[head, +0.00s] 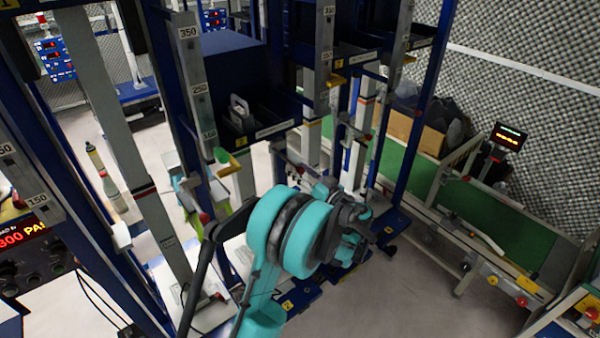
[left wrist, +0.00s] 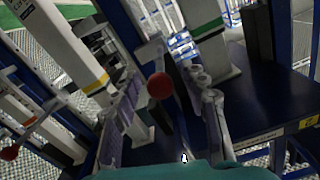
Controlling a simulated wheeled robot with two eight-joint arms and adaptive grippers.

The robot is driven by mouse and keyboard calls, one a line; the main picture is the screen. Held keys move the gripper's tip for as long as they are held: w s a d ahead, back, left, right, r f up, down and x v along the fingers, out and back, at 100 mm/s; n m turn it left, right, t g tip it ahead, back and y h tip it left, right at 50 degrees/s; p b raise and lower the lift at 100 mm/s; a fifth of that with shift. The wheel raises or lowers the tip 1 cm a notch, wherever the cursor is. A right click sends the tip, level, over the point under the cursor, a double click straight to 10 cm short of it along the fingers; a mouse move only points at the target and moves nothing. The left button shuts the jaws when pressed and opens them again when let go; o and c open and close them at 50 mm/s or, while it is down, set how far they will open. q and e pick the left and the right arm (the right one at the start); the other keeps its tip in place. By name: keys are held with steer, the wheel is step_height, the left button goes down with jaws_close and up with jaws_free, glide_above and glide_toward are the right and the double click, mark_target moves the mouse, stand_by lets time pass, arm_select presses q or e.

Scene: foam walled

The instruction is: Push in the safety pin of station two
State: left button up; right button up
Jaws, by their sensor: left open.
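A red ball knob (left wrist: 160,85), which looks like the safety pin's head, shows in the left wrist view between the two fingers of my left gripper (left wrist: 172,108). The fingers are spread on either side of it. I cannot tell whether either finger touches it. In the head view a small red knob (head: 302,167) shows just beyond my teal left wrist, and my left gripper (head: 316,165) is small and partly hidden there among the posts. The pin's shaft is hidden. I cannot read which station number the knob belongs to. My right gripper is not in view.
Blue frames with pale columns (head: 195,75) crowd the left and middle. A blue block (head: 230,70) stands behind. Another red knob (head: 204,218) shows left of my arm. A green conveyor (head: 500,225) runs at right. The floor (head: 400,300) at front right is clear.

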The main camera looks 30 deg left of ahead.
mark_target(284, 157)
arm_select(q)
steer(key=shift+c, duration=0.3)
jaws_close()
steer(key=x, duration=0.9)
steer(key=shift+r, duration=0.1)
steer(key=shift+o, duration=0.3)
jaws_free()
steer(key=shift+d, duration=0.1)
steer(key=v, duration=1.1)
steer(key=shift+s+d, duration=0.15)
steer(key=shift+d, duration=0.2)
